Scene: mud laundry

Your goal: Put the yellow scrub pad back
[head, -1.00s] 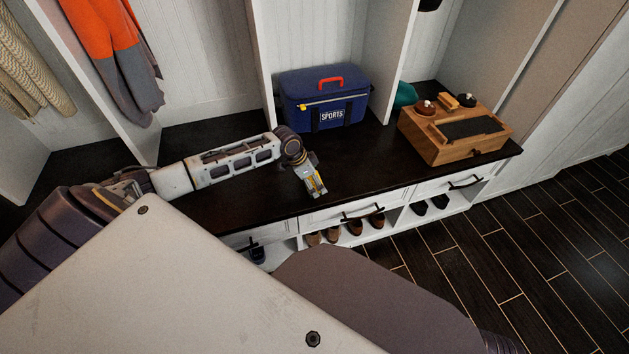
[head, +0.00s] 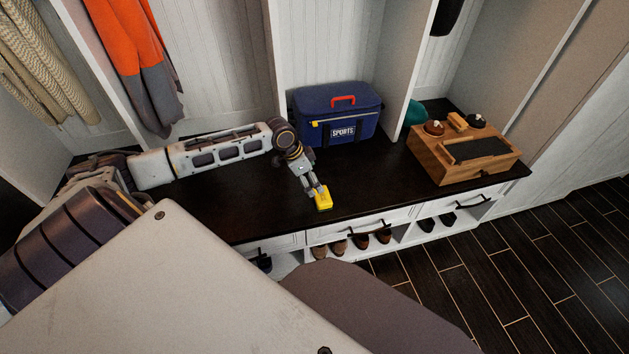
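The yellow scrub pad (head: 324,201) is a small bright yellow block at the fingertips of my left gripper (head: 318,191), over the front middle of the dark bench top. The fingers look closed on the pad and hide part of it. Whether the pad touches the bench top is hard to tell. My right gripper is out of view.
A wooden shoe-care box (head: 462,157) with a dark pad and two knobbed pots stands at the bench's right end. A blue sports bag (head: 338,112) stands at the back, with a teal item (head: 415,113) to its right. Bare bench top (head: 375,182) lies between gripper and box.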

